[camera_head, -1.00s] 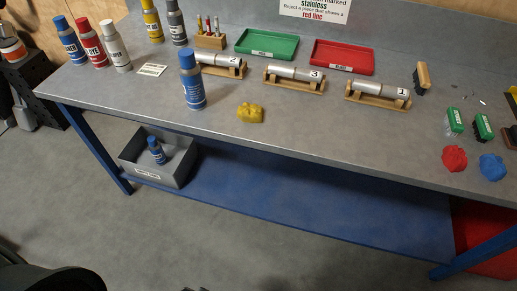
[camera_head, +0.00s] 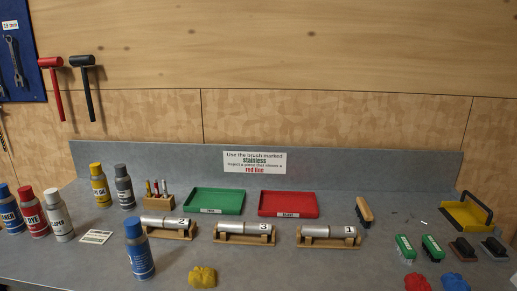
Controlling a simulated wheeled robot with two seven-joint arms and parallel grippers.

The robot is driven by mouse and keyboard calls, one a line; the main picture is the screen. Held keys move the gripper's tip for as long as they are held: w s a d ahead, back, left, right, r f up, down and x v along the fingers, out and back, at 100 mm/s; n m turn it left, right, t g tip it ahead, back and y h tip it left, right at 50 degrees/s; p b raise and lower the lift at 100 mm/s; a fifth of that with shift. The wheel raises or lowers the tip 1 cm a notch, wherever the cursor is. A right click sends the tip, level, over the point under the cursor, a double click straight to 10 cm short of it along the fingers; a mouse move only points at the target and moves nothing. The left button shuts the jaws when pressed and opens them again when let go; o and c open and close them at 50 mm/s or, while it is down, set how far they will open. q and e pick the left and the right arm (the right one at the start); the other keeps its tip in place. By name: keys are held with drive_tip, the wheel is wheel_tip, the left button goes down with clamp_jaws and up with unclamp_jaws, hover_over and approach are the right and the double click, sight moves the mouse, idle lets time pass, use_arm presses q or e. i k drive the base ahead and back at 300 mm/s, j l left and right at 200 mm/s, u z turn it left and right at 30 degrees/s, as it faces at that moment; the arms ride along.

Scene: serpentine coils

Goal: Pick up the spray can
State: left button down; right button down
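Several spray cans stand upright on the grey bench. A blue can (camera_head: 139,250) with a blue cap stands alone near the front, left of centre. At the far left stand a blue can (camera_head: 9,212), a red can (camera_head: 32,213) labelled DYE and a white can (camera_head: 58,215). Behind them stand a yellow-capped can (camera_head: 100,187) and a dark grey can (camera_head: 124,187). The task does not say which can is meant. Neither of my grippers shows in the head view.
Numbered metal cylinders (camera_head: 245,227) lie on wooden cradles. A green tray (camera_head: 215,202) and a red tray (camera_head: 288,205) lie behind them. A yellow cloth (camera_head: 203,277) lies in front. Brushes (camera_head: 432,248) are at right. A back panel (camera_head: 330,166) closes the bench.

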sight(140, 254)
drive_tip(key=j+z, duration=0.25)
drive_tip(key=j, duration=0.5)
drive_tip(key=j+z, duration=0.2)
drive_tip(key=j, duration=0.6)
drive_tip(key=k+j+z, duration=0.1)
drive_tip(key=j+z, duration=0.15)
drive_tip(key=j, duration=0.5)
